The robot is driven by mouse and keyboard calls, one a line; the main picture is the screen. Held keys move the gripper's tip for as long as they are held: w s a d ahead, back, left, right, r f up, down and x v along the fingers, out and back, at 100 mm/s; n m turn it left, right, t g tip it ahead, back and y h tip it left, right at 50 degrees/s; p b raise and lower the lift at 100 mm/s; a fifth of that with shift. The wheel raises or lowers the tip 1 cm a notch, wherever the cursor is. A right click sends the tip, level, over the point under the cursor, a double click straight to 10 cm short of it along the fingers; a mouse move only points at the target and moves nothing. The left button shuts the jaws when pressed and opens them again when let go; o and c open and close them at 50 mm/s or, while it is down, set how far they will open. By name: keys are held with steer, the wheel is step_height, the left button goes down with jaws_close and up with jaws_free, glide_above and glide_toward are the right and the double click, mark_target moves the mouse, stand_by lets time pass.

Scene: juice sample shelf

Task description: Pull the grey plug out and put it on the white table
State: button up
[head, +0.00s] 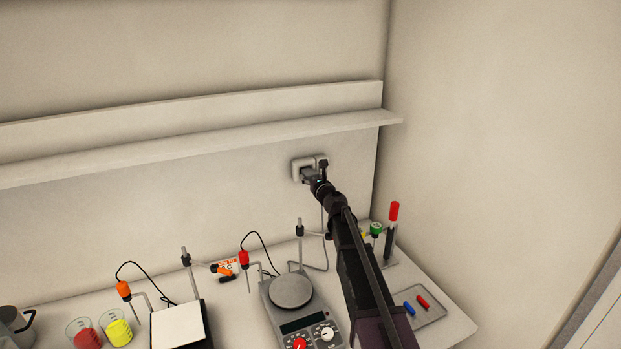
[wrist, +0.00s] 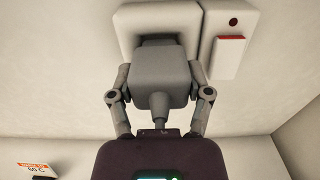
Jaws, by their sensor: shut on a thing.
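The grey plug (wrist: 160,75) is at the white wall socket (wrist: 140,18), its far end against the socket's face. Whether its pins are fully in cannot be told. My gripper (wrist: 160,97) is shut on the plug, one finger on each side of its body. In the head view the socket (head: 297,168) is on the back wall under the shelf, and my gripper (head: 312,180) reaches it and covers most of the plug. The white table (head: 255,325) runs below along the wall.
A switch with a red-topped rocker (wrist: 229,55) is right of the socket. A hotplate stirrer (head: 291,290), beakers with red and yellow contents (head: 117,330), a small tray (head: 420,304) and a red-capped tube (head: 393,213) stand on the table. The shelf (head: 200,150) juts out above.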

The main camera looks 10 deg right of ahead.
steer(key=shift+s, duration=0.2)
steer(key=shift+s+d, duration=0.15)
steer(key=shift+s, duration=0.2)
steer(key=shift+s+d, duration=0.1)
steer(key=shift+s, duration=0.25)
steer(key=shift+s+d, duration=0.1)
steer(key=shift+s, duration=0.25)
steer(key=shift+s+d, duration=0.15)
steer(key=shift+s, duration=0.25)
steer(key=shift+s+f, duration=0.1)
